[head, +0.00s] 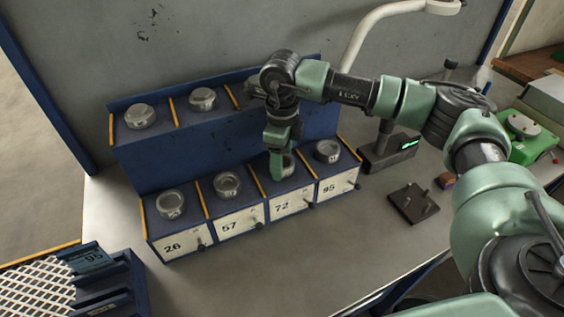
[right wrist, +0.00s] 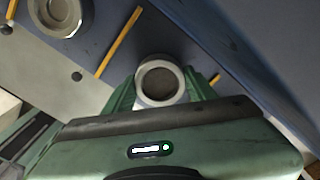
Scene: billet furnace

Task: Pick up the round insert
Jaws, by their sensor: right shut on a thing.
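My right gripper (head: 281,163) reaches down over the compartment labelled 72 in the front row of the blue rack. It is shut on a round metal insert (right wrist: 160,82), a grey cylinder with a raised rim and darker recessed centre. In the right wrist view the two green fingers (right wrist: 162,90) press on its opposite sides. In the head view the fingers hide much of this insert. I cannot tell whether it rests on the rack or is slightly raised. My left gripper is not in view.
Other round inserts stand in compartments 26 (head: 170,204), 57 (head: 227,185) and 95 (head: 327,151). More sit on the raised back row (head: 140,116). A dark plate with pegs (head: 413,203) lies right of the rack. The table front (head: 290,255) is clear.

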